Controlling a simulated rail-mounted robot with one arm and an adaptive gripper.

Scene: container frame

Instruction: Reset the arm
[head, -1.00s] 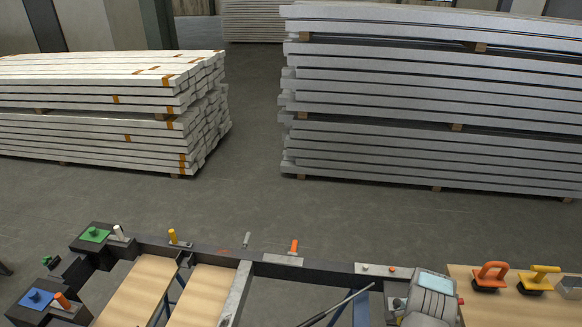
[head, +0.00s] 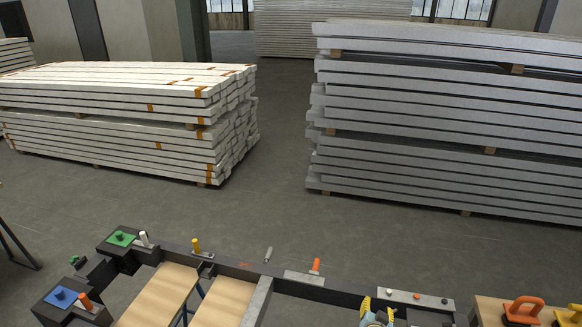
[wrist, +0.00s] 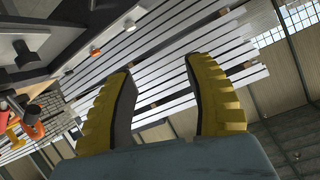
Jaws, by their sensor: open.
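My gripper (wrist: 157,66) fills the lower middle of the wrist view. Its two yellow, ridged fingers with dark inner pads stand well apart, with nothing between them. In the head view my gripper (head: 378,304) shows at the bottom edge, yellow fingers upward, in front of the frame's right part; the rest of the arm is cut off by the picture edge. The wrist view is strongly tilted and looks past the fingers toward stacked beams.
The dark container frame (head: 235,271) crosses the bottom, with green (head: 121,238) and blue (head: 61,297) blocks on the left. An orange-handled tool (head: 523,309) sits on a wooden surface at right. White (head: 105,110) and grey (head: 440,120) beam stacks stand beyond open floor (head: 270,210).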

